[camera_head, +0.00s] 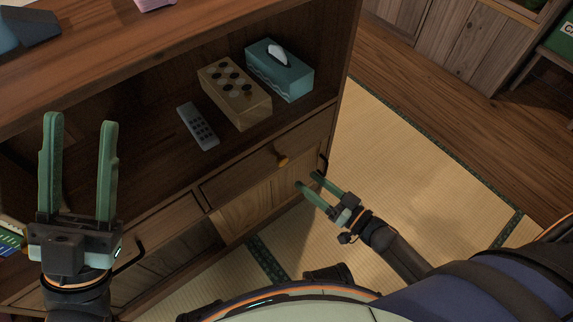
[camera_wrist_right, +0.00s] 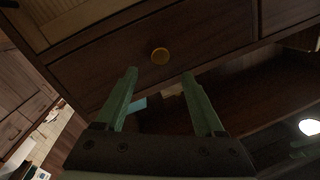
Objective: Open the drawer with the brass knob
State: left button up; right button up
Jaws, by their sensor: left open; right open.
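The brass knob (camera_head: 283,160) sits on the front of a closed wooden drawer (camera_head: 240,180) in the dark wood cabinet. In the right wrist view the knob (camera_wrist_right: 160,56) is on the drawer front (camera_wrist_right: 200,45), beyond the fingertips and roughly between them. My right gripper (camera_head: 308,181) is open and empty, below and right of the knob in the head view, and apart from it. It also shows in the right wrist view (camera_wrist_right: 160,78). My left gripper (camera_head: 80,120) is open and empty, raised at the left in front of the cabinet.
On the open shelf above the drawer are a grey remote (camera_head: 198,126), a box with dark round spots (camera_head: 245,105) and a teal tissue box (camera_head: 290,82). Tatami (camera_head: 400,160) is clear to the right.

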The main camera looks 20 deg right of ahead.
aim_at(284, 163)
jog(key=b+x, duration=0.2)
jog(key=x, duration=0.6)
jog(key=shift+w+a, duration=0.2)
jog(key=shift+w, duration=0.15)
grip_shut()
dwell(1.0)
